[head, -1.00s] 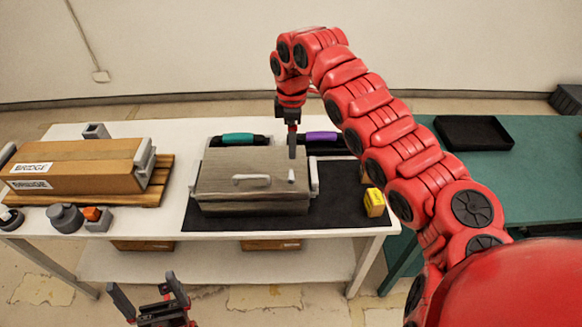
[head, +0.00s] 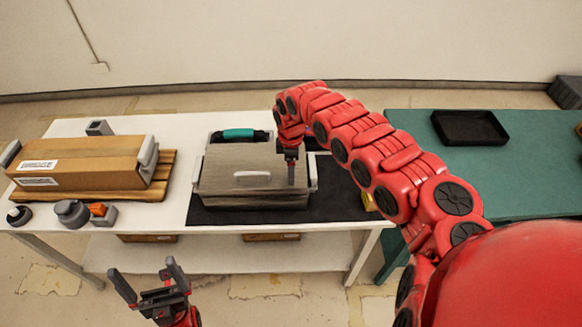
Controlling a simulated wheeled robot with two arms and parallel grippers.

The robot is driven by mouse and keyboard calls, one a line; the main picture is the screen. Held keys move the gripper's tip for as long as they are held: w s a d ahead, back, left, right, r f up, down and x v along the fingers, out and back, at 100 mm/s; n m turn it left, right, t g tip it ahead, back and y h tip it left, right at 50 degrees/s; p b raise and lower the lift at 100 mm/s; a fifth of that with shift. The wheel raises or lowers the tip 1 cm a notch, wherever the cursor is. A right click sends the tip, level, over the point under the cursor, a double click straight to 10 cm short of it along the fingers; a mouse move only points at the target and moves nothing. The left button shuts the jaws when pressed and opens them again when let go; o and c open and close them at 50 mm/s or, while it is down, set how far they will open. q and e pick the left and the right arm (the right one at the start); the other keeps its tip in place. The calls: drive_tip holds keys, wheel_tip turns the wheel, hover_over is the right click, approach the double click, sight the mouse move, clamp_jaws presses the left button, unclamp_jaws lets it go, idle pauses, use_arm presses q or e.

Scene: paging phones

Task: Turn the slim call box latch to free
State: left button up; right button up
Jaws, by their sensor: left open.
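A wide grey box (head: 232,185), seemingly the call box, sits on a black mat (head: 345,203) on the white table. A pale bar handle (head: 252,177) is on its lid. The small pale latch piece right of the handle, visible earlier, is now hidden behind my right gripper (head: 291,180). That gripper points down at the lid's right front part; contact and jaw opening cannot be made out. My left gripper (head: 150,284) is open and empty in front of the table, low in the view, away from the box.
A teal handset (head: 238,133) lies behind the box. A cardboard box (head: 85,162) on a wooden pallet and grey fittings (head: 72,212) stand at left. A black tray (head: 470,127) is on the green table (head: 530,165) at right. My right arm covers the mat's right side.

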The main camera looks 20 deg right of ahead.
clamp_jaws()
